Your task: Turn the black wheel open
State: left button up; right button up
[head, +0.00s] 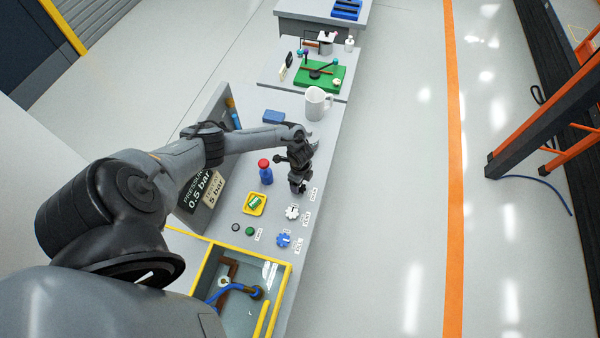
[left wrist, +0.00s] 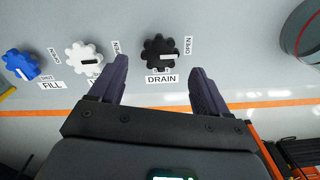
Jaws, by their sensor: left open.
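The black wheel (left wrist: 160,52) is a lobed knob on the grey panel, above a DRAIN label, in the left wrist view. A light bar on it extends to the picture's right, where an OPEN label (left wrist: 188,45) stands. My left gripper (left wrist: 161,68) is open, with its two fingers apart below and to either side of the wheel. No contact with the wheel shows. In the head view my left gripper (head: 297,184) is over the bench, and the black wheel cannot be told apart from the dark gripper there. My right gripper is not in view.
A white wheel (head: 292,213) and a blue wheel (head: 284,240) are nearby. A white jug (head: 317,104) stands farther back. The yellow-framed tank (head: 289,285) is in front. Open floor lies right.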

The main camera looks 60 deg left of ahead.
aim_at(300, 187)
pick_arm(q)
notch_tip(300, 187, up, 6)
jog(key=shift+r+p, duration=0.25)
jog(key=shift+p, duration=0.1)
jog(key=shift+d, duration=0.1)
